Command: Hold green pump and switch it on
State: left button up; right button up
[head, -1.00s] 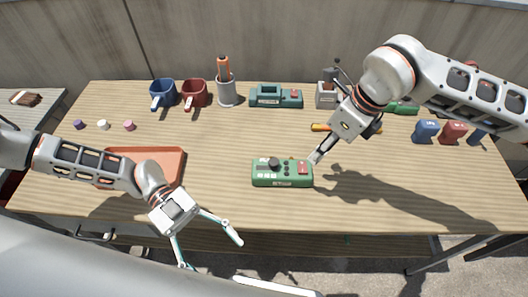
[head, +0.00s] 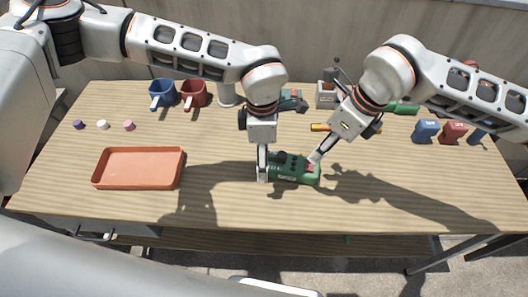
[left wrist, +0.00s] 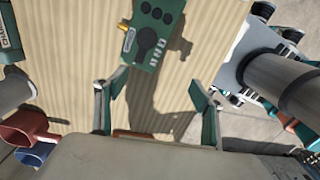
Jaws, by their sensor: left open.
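The green pump (head: 292,178) lies on the table's middle, with dark knobs on top and a red switch (head: 310,167) at its right end. My left gripper (head: 262,172) points down at the pump's left end and hides part of it. In the left wrist view the left gripper's fingers (left wrist: 157,90) are spread apart, and the pump (left wrist: 152,58) lies just beyond the fingertips, not clearly between them. My right gripper (head: 315,158) reaches down at the red switch. Whether it touches the switch, and how its fingers stand, I cannot tell.
An orange tray (head: 140,185) lies at left. A second green device (head: 291,101) is partly hidden behind my left arm. Blue and red blocks (head: 453,132) stand at right. The table's front is clear.

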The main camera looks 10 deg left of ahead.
aim_at(289, 168)
pick_arm(q)
jog(key=shift+w+d+r, duration=0.1)
jog(key=shift+w, duration=0.25)
jog(key=shift+f, duration=0.25)
notch_tip(289, 168, down, 7)
jog(key=shift+s+r, duration=0.15)
jog(key=shift+r, duration=0.05)
jog(key=shift+f, duration=0.35)
jog(key=shift+c, duration=0.4)
jog(key=shift+r, duration=0.1)
grip_shut()
jog(key=shift+c, duration=2.2)
grip_release()
